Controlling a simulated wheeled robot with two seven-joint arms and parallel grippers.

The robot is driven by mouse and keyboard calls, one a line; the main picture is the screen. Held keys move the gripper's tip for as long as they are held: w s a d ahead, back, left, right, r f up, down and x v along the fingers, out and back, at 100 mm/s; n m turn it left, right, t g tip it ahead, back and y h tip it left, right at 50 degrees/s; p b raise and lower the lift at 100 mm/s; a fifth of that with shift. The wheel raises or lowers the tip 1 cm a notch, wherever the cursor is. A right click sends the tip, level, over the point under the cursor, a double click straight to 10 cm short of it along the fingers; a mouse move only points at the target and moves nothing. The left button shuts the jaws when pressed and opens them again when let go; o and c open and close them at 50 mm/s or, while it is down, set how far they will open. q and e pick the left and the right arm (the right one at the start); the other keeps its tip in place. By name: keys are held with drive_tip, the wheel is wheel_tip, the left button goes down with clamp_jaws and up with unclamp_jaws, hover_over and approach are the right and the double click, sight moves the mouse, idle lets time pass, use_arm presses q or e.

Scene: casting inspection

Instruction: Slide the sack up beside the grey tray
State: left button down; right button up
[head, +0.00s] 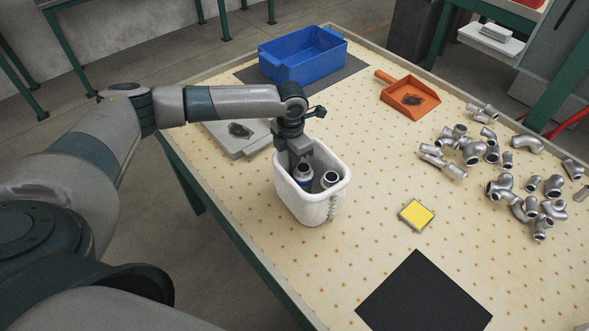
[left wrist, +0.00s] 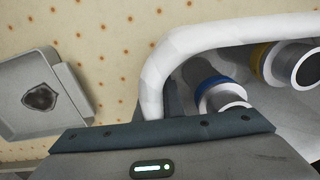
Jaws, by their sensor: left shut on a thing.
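The sack (head: 312,210) is a white, open-topped container with rounded corners, standing upright on the dotted table. It holds metal pipe fittings, one with a blue band and one with a yellow band in the left wrist view, where its thick rim (left wrist: 150,85) shows. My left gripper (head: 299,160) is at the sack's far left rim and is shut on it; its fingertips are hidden. The grey tray (head: 222,138) lies flat to the left of the sack, partly behind my left arm, with a dark patch on it. In the left wrist view, bare table separates the tray (left wrist: 15,100) from the sack. My right gripper is out of view.
A blue bin (head: 303,62) stands on a dark mat at the back. An orange dustpan (head: 425,88) and several scattered fittings (head: 490,150) lie to the right. A yellow-topped block (head: 416,215) and a black mat (head: 425,295) are nearer. The table's left edge is close.

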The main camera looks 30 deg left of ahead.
use_arm(q)
drive_tip(key=shift+w+a, duration=0.3)
drive_tip(key=shift+a, duration=0.35)
drive_tip(key=shift+w+a, duration=0.25)
drive_tip(key=shift+a, duration=0.45)
drive_tip(key=shift+w+a, duration=0.3)
drive_tip(key=shift+a, duration=0.35)
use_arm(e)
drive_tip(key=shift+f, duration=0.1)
use_arm(q)
drive_tip(key=c, duration=1.8)
unclamp_jaws()
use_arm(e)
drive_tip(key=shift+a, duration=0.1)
use_arm(q)
drive_tip(key=shift+r, duration=0.15)
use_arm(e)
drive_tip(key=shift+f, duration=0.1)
use_arm(q)
wheel_tip(320, 180, up, 17)
drive_tip(key=b, duration=0.4)
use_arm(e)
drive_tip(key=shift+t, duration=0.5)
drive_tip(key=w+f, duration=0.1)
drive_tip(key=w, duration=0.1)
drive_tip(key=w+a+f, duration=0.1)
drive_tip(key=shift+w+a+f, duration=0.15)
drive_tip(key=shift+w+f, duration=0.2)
